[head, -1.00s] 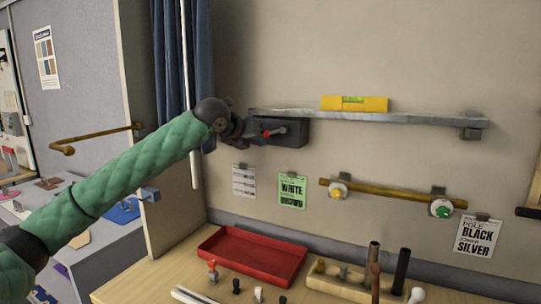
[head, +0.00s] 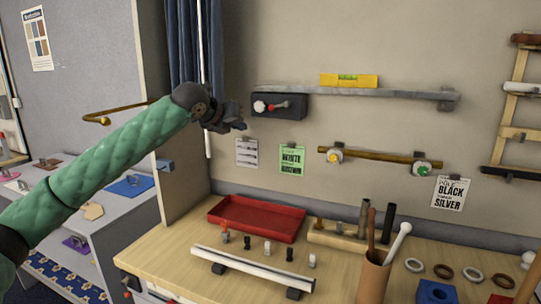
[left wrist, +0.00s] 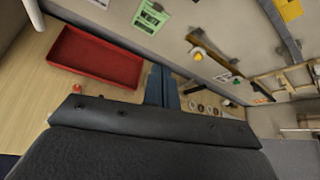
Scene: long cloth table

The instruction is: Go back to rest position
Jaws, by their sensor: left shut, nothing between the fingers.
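My left arm, in a green quilted sleeve, reaches in from the left in the head view. My left gripper (head: 240,125) is shut and empty, in front of the wall. It appears just below and left of a dark box (head: 288,106) that has a white knob and a red-tipped lever. In the left wrist view the blue-grey fingers of the gripper (left wrist: 162,85) are together, with nothing between them. My right gripper is not in view.
A wooden bench (head: 180,238) holds a red tray (head: 256,219), a white pole (head: 250,267) on dark supports, a brown cup (head: 372,278) and several rings.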

